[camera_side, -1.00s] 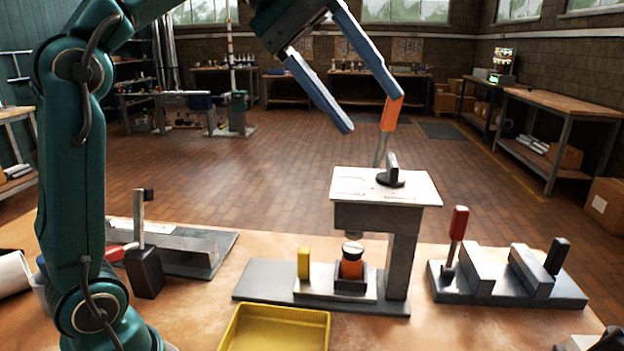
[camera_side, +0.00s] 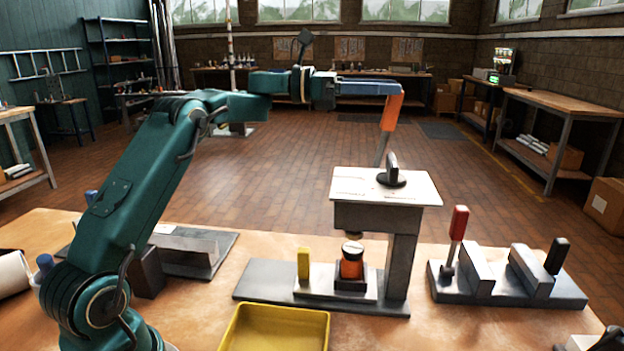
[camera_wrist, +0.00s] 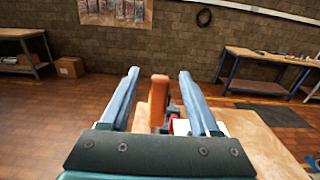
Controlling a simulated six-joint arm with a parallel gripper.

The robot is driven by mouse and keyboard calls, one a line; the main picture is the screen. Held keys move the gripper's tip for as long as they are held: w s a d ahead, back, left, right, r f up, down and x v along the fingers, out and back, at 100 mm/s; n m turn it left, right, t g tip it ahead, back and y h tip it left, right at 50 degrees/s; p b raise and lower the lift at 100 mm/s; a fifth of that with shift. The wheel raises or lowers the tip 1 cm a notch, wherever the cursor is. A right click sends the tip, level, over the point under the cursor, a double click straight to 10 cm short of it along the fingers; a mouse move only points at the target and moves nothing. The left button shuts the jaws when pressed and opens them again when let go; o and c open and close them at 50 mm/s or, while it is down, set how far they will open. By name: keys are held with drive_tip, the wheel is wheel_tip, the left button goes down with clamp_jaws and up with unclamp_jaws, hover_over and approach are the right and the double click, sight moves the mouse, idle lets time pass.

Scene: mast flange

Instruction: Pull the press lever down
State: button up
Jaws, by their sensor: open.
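The press (camera_side: 378,216) stands on the bench with a pale top plate and a grey column. Its lever has an orange handle (camera_side: 391,112) and points up from behind the plate, tilted slightly right. My gripper (camera_side: 400,90) reaches out level from the left at the height of the handle's top. In the wrist view, my gripper (camera_wrist: 157,75) is open, and the orange handle (camera_wrist: 159,98) stands between its two blue fingers with a gap on each side.
A yellow tray (camera_side: 275,328) lies in front of the press. A fixture with a red-handled lever (camera_side: 457,224) stands to the right. A grey angled fixture (camera_side: 190,255) lies left, partly behind my arm.

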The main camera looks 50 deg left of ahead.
wheel_tip(320, 180, down, 2)
drive_tip(key=shift+d+f, duration=0.1)
drive_tip(key=shift+f, duration=0.15)
drive_tip(key=shift+x, duration=2.5)
clamp_jaws()
drive_tip(key=shift+d, duration=0.1)
